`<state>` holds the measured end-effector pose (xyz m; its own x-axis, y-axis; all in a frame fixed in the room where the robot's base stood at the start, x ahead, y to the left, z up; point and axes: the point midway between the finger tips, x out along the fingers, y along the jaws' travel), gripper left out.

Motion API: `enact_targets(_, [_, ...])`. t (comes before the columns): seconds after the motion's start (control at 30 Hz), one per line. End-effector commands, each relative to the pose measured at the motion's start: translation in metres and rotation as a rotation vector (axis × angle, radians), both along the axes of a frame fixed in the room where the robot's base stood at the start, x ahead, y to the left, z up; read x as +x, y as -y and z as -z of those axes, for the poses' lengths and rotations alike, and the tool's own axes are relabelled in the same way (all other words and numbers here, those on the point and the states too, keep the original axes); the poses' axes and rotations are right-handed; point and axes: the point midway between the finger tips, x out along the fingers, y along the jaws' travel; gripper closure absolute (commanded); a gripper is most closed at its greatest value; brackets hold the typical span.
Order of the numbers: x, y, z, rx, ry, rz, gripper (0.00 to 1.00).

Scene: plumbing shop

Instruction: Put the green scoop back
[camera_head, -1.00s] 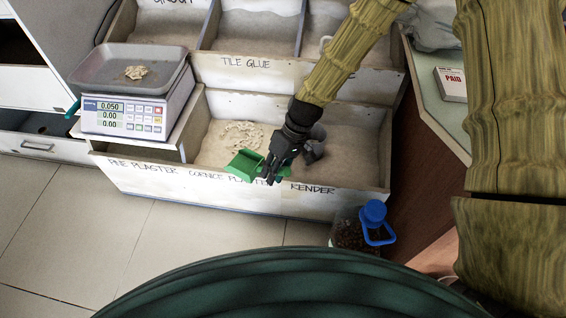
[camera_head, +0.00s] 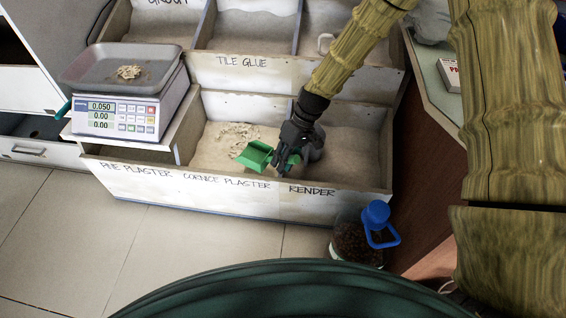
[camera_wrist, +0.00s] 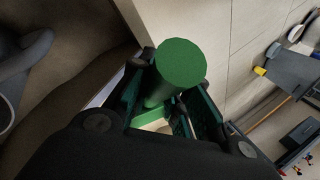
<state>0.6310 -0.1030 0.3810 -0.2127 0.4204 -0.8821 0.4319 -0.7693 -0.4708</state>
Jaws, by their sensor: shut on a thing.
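The green scoop (camera_head: 256,155) is in my gripper (camera_head: 281,166), its open pan facing left. My gripper is shut on its handle. They are over the front part of the cornice plaster bin (camera_head: 215,188), near the render side. I cannot tell whether the scoop touches the powder. In the wrist view the round green handle end (camera_wrist: 180,65) shows between the fingers (camera_wrist: 165,105). A patch of pale flakes (camera_head: 236,131) lies in the bin behind the scoop.
A scale (camera_head: 125,115) reading 0.050, with a small pale heap on its pan, stands left. A grey object (camera_head: 316,147) sits behind my gripper in the bins. A blue-lidded jar (camera_head: 357,240) stands on the floor in front. The counter (camera_head: 440,100) is right.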

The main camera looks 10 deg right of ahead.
Motion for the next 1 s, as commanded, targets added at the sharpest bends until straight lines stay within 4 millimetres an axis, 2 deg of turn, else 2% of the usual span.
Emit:
enact_targets(0.8, [0.001,0.0,0.01,0.0,0.001,0.0,1.0])
enact_targets(0.83, [0.0,0.0,0.01,0.0,0.001,0.0,0.78])
enact_targets(0.93, [0.0,0.0,0.01,0.0,0.001,0.0,0.6])
enact_targets(1.0, [0.0,0.0,0.01,0.0,0.001,0.0,0.6])
